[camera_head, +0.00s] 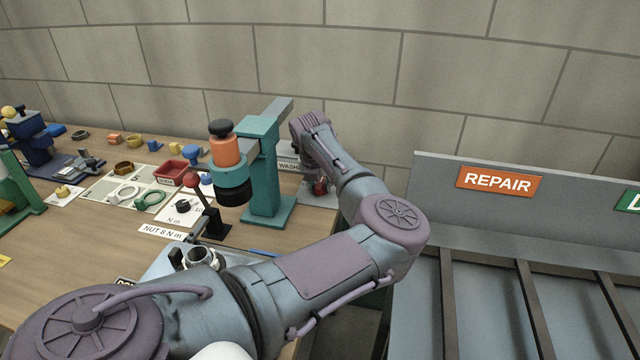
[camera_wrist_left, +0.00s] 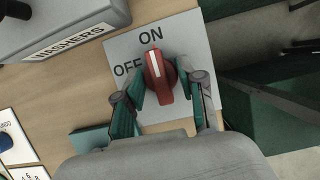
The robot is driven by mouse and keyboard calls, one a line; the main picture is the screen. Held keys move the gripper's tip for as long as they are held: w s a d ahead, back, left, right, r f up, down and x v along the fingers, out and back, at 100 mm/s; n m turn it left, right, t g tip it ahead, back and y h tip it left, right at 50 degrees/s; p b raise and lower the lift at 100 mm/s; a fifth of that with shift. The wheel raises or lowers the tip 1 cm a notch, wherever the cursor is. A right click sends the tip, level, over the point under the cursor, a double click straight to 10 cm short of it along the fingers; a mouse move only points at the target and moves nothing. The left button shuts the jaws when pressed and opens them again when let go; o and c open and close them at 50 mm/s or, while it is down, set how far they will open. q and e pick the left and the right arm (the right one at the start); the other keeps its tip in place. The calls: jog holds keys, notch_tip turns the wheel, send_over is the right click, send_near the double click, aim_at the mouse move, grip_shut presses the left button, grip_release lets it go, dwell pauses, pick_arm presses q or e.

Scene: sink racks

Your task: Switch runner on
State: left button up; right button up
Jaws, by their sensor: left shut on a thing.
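The runner switch is a red rotary knob (camera_wrist_left: 159,80) on a pale plate (camera_wrist_left: 190,48) lettered ON and OFF. Its white mark points up toward the ON word, with OFF to its left. My left gripper (camera_wrist_left: 163,96) has its green fingers on either side of the knob, shut on it. In the head view the red knob (camera_head: 320,187) shows small under my left gripper (camera_head: 318,181), at the table's right end; my wrist and arm hide much of that plate. My right gripper is in neither view.
A grey WASHERS box (camera_wrist_left: 62,22) stands close left of the plate. A teal press (camera_head: 262,170) with an orange head stands left of my arm. A grey rack with a REPAIR sign (camera_head: 498,181) is at the right, past the table's edge. Small parts lie farther left.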

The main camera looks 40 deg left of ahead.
pick_arm(q)
jog(key=o, duration=1.1)
jog(key=shift+r, duration=0.1)
jog(key=v, duration=1.2)
